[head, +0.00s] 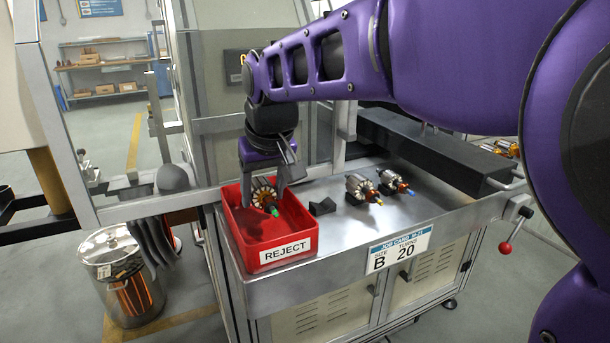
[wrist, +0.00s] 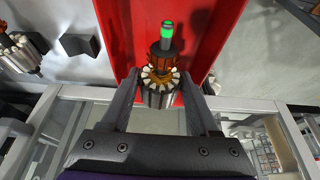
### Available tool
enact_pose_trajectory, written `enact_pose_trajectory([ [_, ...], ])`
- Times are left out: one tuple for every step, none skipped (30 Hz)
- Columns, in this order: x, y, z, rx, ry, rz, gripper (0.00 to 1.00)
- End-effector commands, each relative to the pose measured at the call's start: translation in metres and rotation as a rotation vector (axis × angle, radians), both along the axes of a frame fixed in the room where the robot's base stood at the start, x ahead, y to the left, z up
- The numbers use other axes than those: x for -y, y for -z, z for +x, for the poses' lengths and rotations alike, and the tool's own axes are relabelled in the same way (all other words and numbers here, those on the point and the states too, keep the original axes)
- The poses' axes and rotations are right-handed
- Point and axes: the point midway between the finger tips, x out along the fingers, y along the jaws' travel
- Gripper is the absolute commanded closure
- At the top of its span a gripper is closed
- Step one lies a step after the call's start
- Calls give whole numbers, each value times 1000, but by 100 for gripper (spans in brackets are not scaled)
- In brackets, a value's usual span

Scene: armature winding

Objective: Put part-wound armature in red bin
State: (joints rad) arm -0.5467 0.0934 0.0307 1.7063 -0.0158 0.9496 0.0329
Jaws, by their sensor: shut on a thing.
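The armature (head: 264,192) has a slotted core, copper windings and a green shaft tip. It is between the fingers of my gripper (head: 265,180), over the red bin (head: 291,246) labelled REJECT. In the wrist view my gripper (wrist: 161,100) is shut on the armature (wrist: 160,85), with its green tip pointing away from the palm. The red bin (wrist: 215,30) lies behind it. Whether the armature touches the bin floor is hard to tell.
Two other armatures, one nearer (head: 362,188) and one farther (head: 393,181), lie on the steel bench (head: 340,225) right of the bin. A small black block (head: 322,207) sits beside the bin. A job card (head: 400,248) reads B 20. A metal pot (head: 120,275) stands on the floor at left.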

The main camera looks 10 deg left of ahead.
Motion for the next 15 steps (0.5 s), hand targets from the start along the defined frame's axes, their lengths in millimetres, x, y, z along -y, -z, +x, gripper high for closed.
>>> enact_pose_trajectory([
  [0, -1, 0, 2, 0, 1, 100],
  [0, -1, 0, 2, 0, 1, 37],
  [0, -1, 0, 2, 0, 1, 30],
  [0, -1, 0, 2, 0, 1, 24],
  [0, -1, 0, 2, 0, 1, 19],
  [0, -1, 0, 2, 0, 1, 12],
  [0, -1, 0, 2, 0, 1, 6],
  [0, -1, 0, 2, 0, 1, 4],
  [0, -1, 0, 1, 0, 1, 4],
  [0, -1, 0, 1, 0, 1, 4],
  [0, -1, 0, 1, 0, 1, 4],
  [0, -1, 0, 1, 0, 1, 4],
  [0, -1, 0, 1, 0, 1, 4],
  [0, -1, 0, 1, 0, 1, 4],
  [0, 0, 0, -1, 0, -1, 4],
])
